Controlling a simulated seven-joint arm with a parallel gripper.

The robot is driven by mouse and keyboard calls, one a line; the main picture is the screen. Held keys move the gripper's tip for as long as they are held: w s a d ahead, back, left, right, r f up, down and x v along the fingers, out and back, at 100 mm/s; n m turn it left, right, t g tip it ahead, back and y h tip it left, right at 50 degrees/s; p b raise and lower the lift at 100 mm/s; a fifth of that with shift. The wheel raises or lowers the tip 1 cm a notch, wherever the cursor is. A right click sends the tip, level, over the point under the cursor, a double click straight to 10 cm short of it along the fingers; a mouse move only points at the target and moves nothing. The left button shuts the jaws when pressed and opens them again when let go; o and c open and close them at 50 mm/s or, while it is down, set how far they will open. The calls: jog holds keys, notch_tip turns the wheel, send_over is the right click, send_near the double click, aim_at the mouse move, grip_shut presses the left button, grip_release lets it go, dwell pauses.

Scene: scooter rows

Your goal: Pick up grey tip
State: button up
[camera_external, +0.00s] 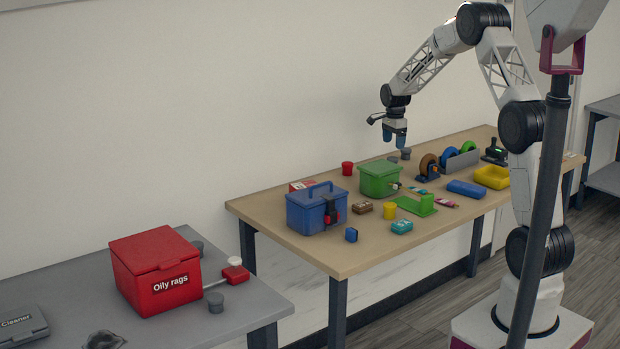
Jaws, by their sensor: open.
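My gripper (395,142) hangs from the arm with its blue-grey fingers pointing down, above the back of the wooden table (345,257). It is open, and nothing shows between its fingers. I cannot tell which is the grey tip.
A green box (379,180) and a blue box (312,212) with a red-and-black latch stand on the wooden table. A red "Oily rags" box (157,272) is at left.

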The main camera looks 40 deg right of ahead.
aim_at(392, 158)
jog(key=shift+f, duration=1.3)
jog(key=shift+w+f, duration=0.1)
jog(key=shift+f, duration=2.5)
jog(key=c, duration=1)
jog(key=shift+r, duration=0.1)
jog(key=shift+r, duration=4.95)
